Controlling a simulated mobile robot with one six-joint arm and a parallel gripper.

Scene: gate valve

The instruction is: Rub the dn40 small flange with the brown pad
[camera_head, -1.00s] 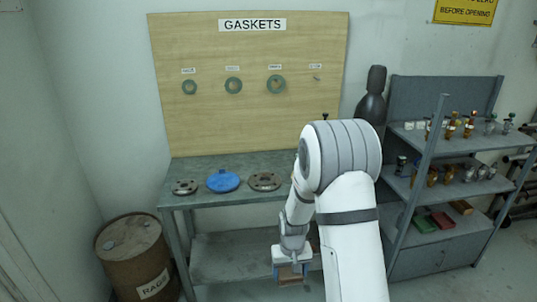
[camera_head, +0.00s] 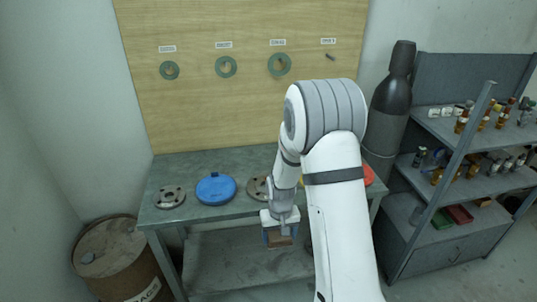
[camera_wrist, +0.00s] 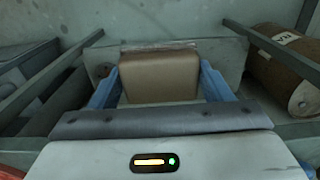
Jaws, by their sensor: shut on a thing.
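My gripper (camera_head: 279,236) is shut on the brown pad (camera_head: 279,241), low in front of the bench's front edge. In the wrist view the pad (camera_wrist: 160,78) sits between the two blue fingers of my gripper (camera_wrist: 162,88). A grey flange (camera_head: 170,196) with bolt holes lies at the bench's left end; it looks like the small one, though no size marking is readable. A second grey flange (camera_head: 257,188) lies further right, partly hidden by my arm. The pad is apart from both flanges.
A blue round cover (camera_head: 216,188) lies between the flanges on the bench (camera_head: 215,212). A rusty drum (camera_head: 118,262) stands at lower left. A dark cylinder (camera_head: 391,105) and a shelf rack (camera_head: 440,130) stand to the right. A red object (camera_head: 368,175) is behind my arm.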

